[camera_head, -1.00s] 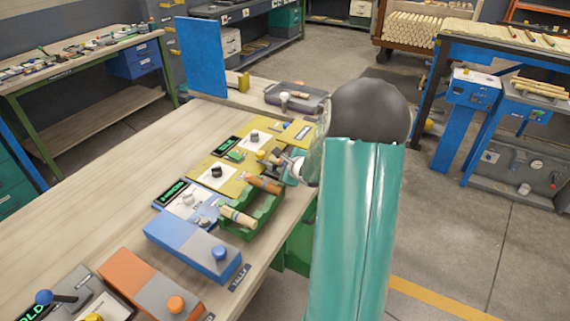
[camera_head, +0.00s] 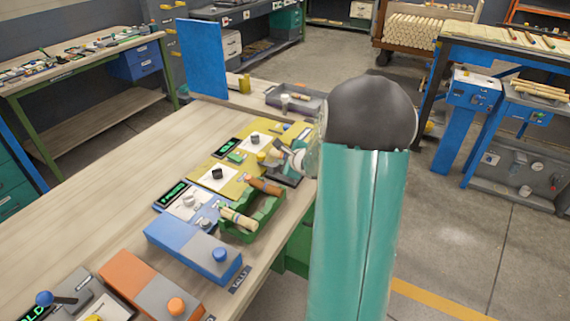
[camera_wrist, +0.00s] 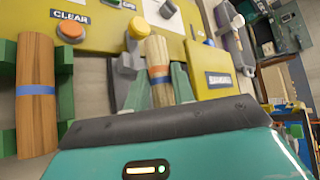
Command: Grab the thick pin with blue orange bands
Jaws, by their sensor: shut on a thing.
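In the wrist view my gripper (camera_wrist: 158,88) is shut on a pale wooden pin (camera_wrist: 159,52) with an orange band and a thin bluish band beside it. The pin stands out between the green fingers, over a yellow panel. In the head view my gripper (camera_head: 290,156) is beyond the green rack (camera_head: 268,208), near the table's right edge; the held pin is hard to make out there. The rack holds a pale banded pin (camera_head: 238,217) and a brown pin (camera_head: 264,187). The brown pin, with one blue band, also shows at left in the wrist view (camera_wrist: 36,110).
Yellow panels (camera_head: 235,165) with knobs and buttons lie around the gripper. A blue box (camera_head: 190,249) and an orange box (camera_head: 145,281) stand nearer. A grey tray (camera_head: 312,104) and a blue upright board (camera_head: 202,58) are farther back. The table's left part is bare.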

